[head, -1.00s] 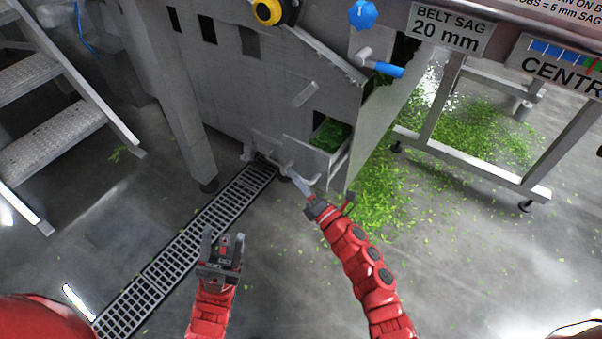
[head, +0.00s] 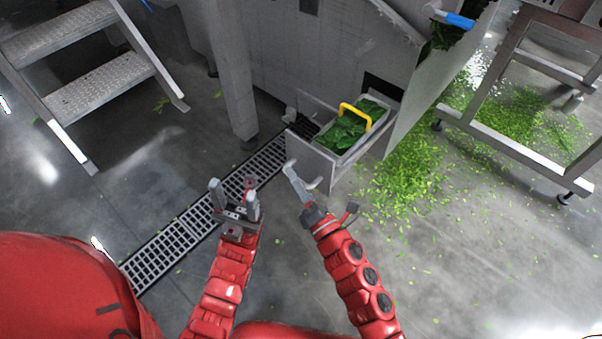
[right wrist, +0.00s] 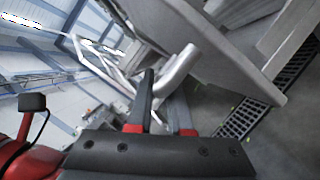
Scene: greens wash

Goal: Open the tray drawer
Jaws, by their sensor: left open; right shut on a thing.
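The grey tray drawer (head: 308,157) stands out from the machine's lower side in the head view. Inside it sits a tray (head: 373,132) of green leaves (head: 343,133) with a yellow handle (head: 356,115). My right gripper (head: 300,188) is at the drawer's front, shut on the drawer handle (head: 314,184). In the right wrist view the handle (right wrist: 178,70) is a pale bar at the fingers, in front of the drawer's front panel (right wrist: 212,45). My left gripper (head: 233,197) is open and empty, left of the drawer over the floor drain.
A floor drain grate (head: 190,228) runs beside the drawer. Metal steps (head: 98,88) stand at the left and a machine leg (head: 230,80) behind the drain. Shredded greens (head: 412,180) lie on the floor at the right, near a steel stand (head: 505,150). The front floor is mostly clear.

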